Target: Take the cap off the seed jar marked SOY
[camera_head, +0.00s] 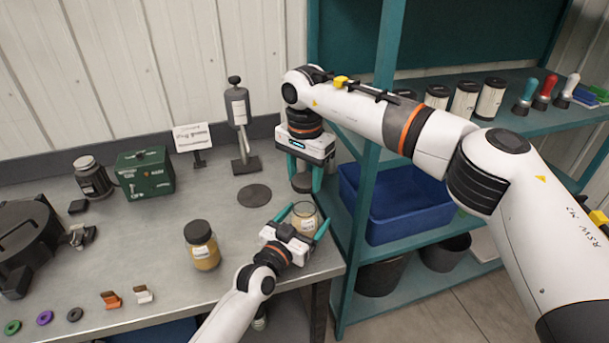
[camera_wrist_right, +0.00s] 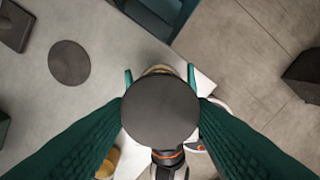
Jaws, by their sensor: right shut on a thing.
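My right gripper (camera_head: 303,176) is shut on a round dark cap (camera_wrist_right: 160,109), which hides much of the jar below in the right wrist view. An open glass jar (camera_head: 305,214) with tan contents stands upright below it near the bench's right edge. The cap is above the jar and apart from it. My left gripper (camera_head: 304,219) has its teal fingers on both sides of this jar; whether they press on it is unclear. A second jar (camera_head: 202,249) with a dark cap and tan contents stands to the left. I cannot read either jar's marking.
A dark round pad (camera_head: 254,195) lies on the bench (camera_head: 140,240) behind the jars. A grey stand (camera_head: 240,130), a green box (camera_head: 145,173) and a sign (camera_head: 192,137) stand farther back. A teal shelf with a blue bin (camera_head: 400,205) is close on the right.

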